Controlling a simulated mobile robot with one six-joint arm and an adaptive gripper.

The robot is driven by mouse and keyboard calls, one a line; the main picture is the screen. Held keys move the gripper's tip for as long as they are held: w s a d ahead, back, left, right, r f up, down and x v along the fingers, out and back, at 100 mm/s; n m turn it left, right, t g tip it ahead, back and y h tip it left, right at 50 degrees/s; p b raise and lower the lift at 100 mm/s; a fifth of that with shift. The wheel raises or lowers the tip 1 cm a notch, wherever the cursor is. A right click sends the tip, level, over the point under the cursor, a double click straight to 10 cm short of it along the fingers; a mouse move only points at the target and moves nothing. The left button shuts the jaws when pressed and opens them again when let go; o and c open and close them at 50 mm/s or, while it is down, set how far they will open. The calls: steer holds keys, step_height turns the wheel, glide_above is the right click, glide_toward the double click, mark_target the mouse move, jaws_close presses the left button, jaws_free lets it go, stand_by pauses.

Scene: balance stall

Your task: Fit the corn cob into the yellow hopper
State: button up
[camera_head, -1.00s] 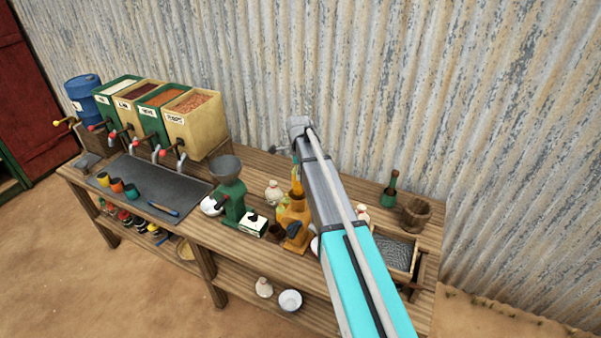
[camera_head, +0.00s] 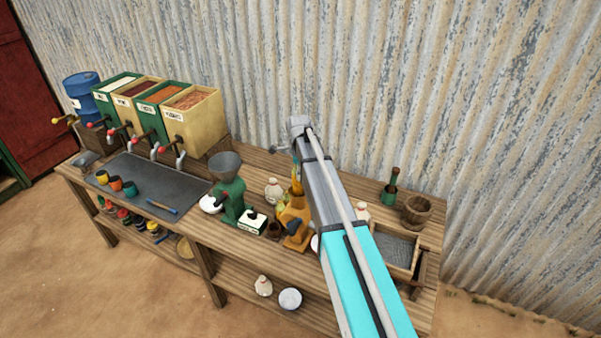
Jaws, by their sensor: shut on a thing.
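The yellow hopper (camera_head: 293,212) belongs to a yellow-orange mill on the workbench, and my arm covers its right side. A narrow yellow piece, which looks like the corn cob (camera_head: 297,187), shows at the left edge of my arm, just above the hopper. I cannot tell whether it touches the hopper or stands inside it. My gripper (camera_head: 296,165) is under the far end of my arm, above the mill. Its fingers are mostly hidden by the arm, and it is shut on the corn cob.
A green mill (camera_head: 230,192) with a grey funnel stands left of the yellow one, with a white-topped box (camera_head: 252,222) between them. A pale jar (camera_head: 273,188) is behind. A wooden tray (camera_head: 402,268) and a bucket (camera_head: 416,212) are at right. The corrugated wall (camera_head: 440,90) closes the back.

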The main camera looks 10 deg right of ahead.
mark_target(299, 187)
steer(key=shift+f+b, duration=3.85)
steer(key=shift+f, duration=0.1)
stand_by(1.3)
steer(key=o, duration=1.2)
steer(key=shift+o, duration=0.6)
steer(key=shift+r, duration=0.2)
steer(key=shift+w+r+p, duration=0.1)
steer(key=shift+r+p, duration=3.25)
steer(key=shift+p, duration=0.15)
